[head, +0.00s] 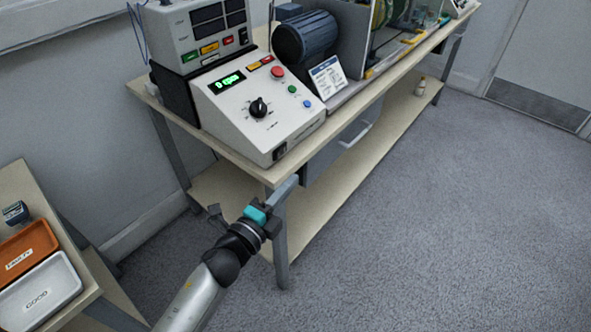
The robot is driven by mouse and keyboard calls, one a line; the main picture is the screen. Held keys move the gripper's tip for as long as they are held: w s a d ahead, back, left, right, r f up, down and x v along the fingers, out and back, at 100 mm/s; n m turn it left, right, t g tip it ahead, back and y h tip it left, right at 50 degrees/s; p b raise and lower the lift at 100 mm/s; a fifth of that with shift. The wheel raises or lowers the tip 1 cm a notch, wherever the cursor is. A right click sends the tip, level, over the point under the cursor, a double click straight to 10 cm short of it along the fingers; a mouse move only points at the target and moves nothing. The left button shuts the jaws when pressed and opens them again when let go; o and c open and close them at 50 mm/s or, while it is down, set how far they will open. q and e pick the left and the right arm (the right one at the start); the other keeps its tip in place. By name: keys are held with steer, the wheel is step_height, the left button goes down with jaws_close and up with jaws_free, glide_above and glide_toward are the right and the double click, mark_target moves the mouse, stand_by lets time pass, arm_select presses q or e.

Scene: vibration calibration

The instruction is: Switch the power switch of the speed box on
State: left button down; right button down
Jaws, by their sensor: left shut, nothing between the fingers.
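The speed box (232,117) is a pale sloped console at the near end of the bench. Its small green display (227,83) is lit, and its text looks like "0 rpm". A black knob (259,107), a red button (278,72) and small green and blue buttons sit on its face. The black power switch (280,152) is low on its front edge; its position is too small to tell. My left gripper (291,182) is shut and empty, just below and in front of the switch, near the bench corner, apart from the switch. My right gripper is out of view.
The bench (350,100) carries another instrument (202,27) behind the speed box, a dark motor (306,38) and a white card (327,77). A side table at lower left holds an orange tray (24,252) and a white tray (42,287). The carpet at right is clear.

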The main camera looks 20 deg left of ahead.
arm_select(q)
steer(key=shift+d+v, duration=0.15)
steer(key=shift+v, duration=0.6)
steer(key=shift+d+v, duration=0.1)
steer(key=shift+v, duration=0.7)
steer(key=s+a+f+n+g+y, duration=0.1)
steer(key=s+f+n+g, duration=0.2)
steer(key=f, duration=0.6)
steer(key=s+a+f+n+g+y, duration=0.2)
steer(key=s+f+n, duration=0.2)
steer(key=f, duration=0.5)
steer(key=s+a+f+n+g+y, duration=0.1)
steer(key=s+f+n+g, duration=0.2)
steer(key=f, duration=0.6)
steer(key=s+a+f+n+g, duration=0.1)
steer(key=s+f+n+g, duration=0.1)
steer(key=s, duration=0.5)
steer(key=s+a+f+n+g+y, duration=0.1)
steer(key=s+f+n+g, duration=0.2)
steer(key=s+f, duration=0.4)
steer(key=s+a+f+n+g, duration=0.1)
steer(key=s+f+n+g, duration=0.1)
steer(key=s+f, duration=0.3)
steer(key=s+n, duration=0.1)
steer(key=s, duration=0.3)
steer(key=shift+a+n, duration=0.3)
steer(key=shift+n, duration=0.1)
steer(key=shift+w+f, duration=0.1)
steer(key=shift+f, duration=0.05)
